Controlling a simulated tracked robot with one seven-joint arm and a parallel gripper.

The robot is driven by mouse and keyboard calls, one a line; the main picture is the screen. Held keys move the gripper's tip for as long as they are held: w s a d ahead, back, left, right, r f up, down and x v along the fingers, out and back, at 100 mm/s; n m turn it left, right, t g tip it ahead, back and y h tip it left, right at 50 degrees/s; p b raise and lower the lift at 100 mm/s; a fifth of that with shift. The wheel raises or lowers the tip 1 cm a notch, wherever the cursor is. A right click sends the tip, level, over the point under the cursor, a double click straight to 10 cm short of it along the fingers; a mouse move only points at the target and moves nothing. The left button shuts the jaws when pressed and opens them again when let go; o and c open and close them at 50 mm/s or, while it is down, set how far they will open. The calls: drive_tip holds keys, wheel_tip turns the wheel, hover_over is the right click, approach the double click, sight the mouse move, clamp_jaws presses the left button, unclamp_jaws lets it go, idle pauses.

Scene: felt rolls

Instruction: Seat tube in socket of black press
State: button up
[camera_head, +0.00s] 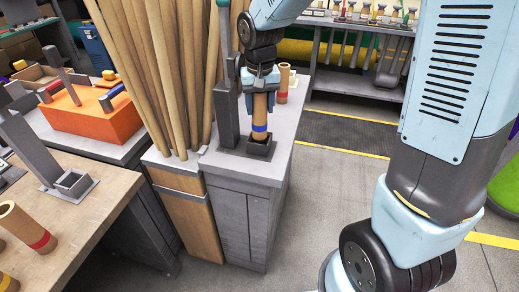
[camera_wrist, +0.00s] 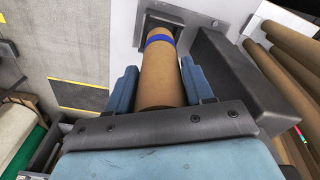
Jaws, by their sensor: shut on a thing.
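A cardboard tube with a blue band (camera_head: 260,127) stands upright in my gripper (camera_head: 262,86). My gripper is shut on its upper part, with a jaw on each side of the tube (camera_wrist: 160,75) in the wrist view. The dark press (camera_head: 228,95) stands on a grey cabinet, its post just left of the tube.
A red-banded tube (camera_head: 282,88) stands behind my gripper on the cabinet top (camera_head: 285,130). Tall felt rolls (camera_head: 165,75) lean at the left. Another grey press (camera_head: 72,182) and a red-banded tube (camera_head: 25,228) are on the wooden table. Open floor lies right of the cabinet.

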sight(260, 120)
drive_tip(key=shift+f, duration=2.8)
idle(3.0)
drive_tip(key=o, duration=1.3)
drive_tip(key=r, duration=1.3)
drive_tip(key=shift+s+r, duration=0.35)
